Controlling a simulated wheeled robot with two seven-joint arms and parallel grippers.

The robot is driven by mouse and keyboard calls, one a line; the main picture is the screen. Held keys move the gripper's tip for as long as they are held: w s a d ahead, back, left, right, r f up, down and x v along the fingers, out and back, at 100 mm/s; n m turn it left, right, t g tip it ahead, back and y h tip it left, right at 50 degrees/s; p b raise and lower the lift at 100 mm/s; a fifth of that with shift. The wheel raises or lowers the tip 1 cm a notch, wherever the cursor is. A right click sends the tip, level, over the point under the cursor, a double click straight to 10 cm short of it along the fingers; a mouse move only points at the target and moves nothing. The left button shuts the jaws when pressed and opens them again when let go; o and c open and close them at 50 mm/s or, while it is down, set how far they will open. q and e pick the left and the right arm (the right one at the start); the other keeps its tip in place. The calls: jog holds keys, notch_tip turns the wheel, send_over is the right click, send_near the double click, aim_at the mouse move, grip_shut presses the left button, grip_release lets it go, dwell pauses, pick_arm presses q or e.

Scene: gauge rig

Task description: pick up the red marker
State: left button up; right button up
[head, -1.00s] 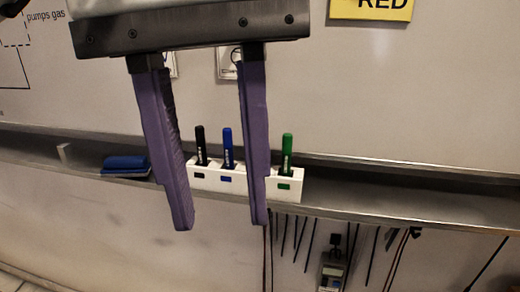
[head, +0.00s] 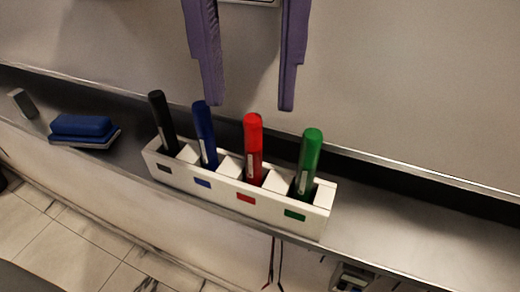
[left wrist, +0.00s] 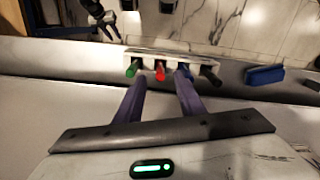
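The red marker (head: 253,150) stands upright in the white holder (head: 265,208), in the slot with the red label, between the blue marker (head: 205,135) and the green marker (head: 309,163). My left gripper (head: 250,106) is open and empty. In the head view its purple fingertips show above and behind the markers. In the left wrist view, the red marker (left wrist: 160,73) lies beyond the fingertips, in line with the gap between the open fingers (left wrist: 160,82).
The black marker (head: 163,122) stands in the holder's left slot. The holder sits on a narrow metal ledge (head: 400,205) below the whiteboard (head: 420,90). A blue eraser (head: 82,128) lies on the ledge to the left. The ledge right of the holder is clear.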

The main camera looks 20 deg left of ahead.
aim_at(253, 117)
pick_arm(q)
jog(key=f, duration=0.2)
jog(key=f+b, duration=0.1)
jog(key=f, duration=0.4)
jog(key=shift+w+b, duration=0.3)
jog(key=shift+w, duration=0.05)
grip_shut()
